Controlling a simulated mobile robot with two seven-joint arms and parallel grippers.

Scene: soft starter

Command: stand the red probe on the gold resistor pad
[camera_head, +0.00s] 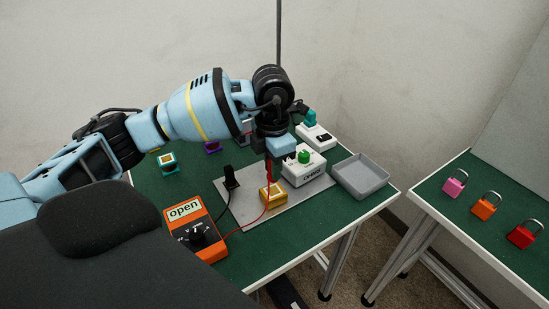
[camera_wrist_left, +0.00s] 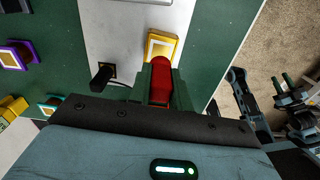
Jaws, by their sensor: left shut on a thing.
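My left gripper (camera_head: 269,158) points down above the grey plate and is shut on the red probe (camera_head: 268,172). In the left wrist view the red probe (camera_wrist_left: 160,82) sits between the fingers (camera_wrist_left: 160,90). The gold resistor pad (camera_head: 273,196) is a gold block with a pale top, on the plate just below the probe. In the left wrist view the gold pad (camera_wrist_left: 162,46) shows just past the probe's end, which overlaps its edge. I cannot tell whether the probe touches it. My right gripper is not in view.
A black probe (camera_head: 230,178) stands on the grey plate (camera_head: 247,209), left of the gold pad. An orange meter reading "open" (camera_head: 196,228) is at the front, with a red cable. A white box with a green knob (camera_head: 304,168) and a grey tray (camera_head: 360,177) are to the right.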

